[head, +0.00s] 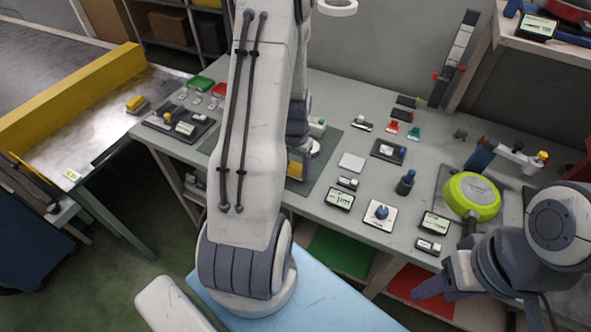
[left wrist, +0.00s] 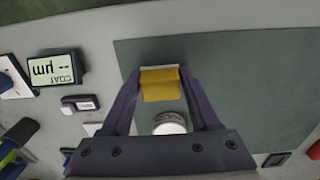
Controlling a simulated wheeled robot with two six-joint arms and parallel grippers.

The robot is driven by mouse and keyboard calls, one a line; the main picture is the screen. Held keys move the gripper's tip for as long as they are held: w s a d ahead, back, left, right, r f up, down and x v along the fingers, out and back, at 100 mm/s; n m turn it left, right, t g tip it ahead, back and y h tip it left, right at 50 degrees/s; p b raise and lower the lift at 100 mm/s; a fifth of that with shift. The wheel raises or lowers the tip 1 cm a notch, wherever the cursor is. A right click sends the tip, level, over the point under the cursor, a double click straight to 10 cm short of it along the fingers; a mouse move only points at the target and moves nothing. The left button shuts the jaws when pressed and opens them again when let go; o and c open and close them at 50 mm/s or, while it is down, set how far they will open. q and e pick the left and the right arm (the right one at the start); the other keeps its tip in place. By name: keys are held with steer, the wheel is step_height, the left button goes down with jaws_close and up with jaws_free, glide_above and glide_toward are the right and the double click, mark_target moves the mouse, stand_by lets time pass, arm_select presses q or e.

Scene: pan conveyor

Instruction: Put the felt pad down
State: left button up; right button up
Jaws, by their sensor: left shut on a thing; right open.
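The felt pad (left wrist: 161,85) is a yellow block with a pale edge. It sits between the two fingers of my left gripper (left wrist: 158,88), which is shut on it. It is over the dark green mat (left wrist: 235,75); I cannot tell whether it touches the mat. In the head view the yellow pad (head: 296,169) shows partly behind my left arm, with the mat (head: 325,172) around it. My right gripper (head: 470,297) is open and empty at the lower right, in front of the table's edge.
A green-rimmed pan (head: 472,194) lies at the table's right. A coating gauge (head: 339,199), a white square plate (head: 352,161) and a dark blue knob on a white base (head: 380,215) are right of the mat. Another yellow block (head: 135,102) lies at the left.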

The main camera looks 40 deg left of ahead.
arm_select(q)
steer(key=shift+f, duration=0.65)
steer(key=shift+f, duration=0.2)
steer(key=o, duration=1.2)
steer(key=shift+r, duration=0.1)
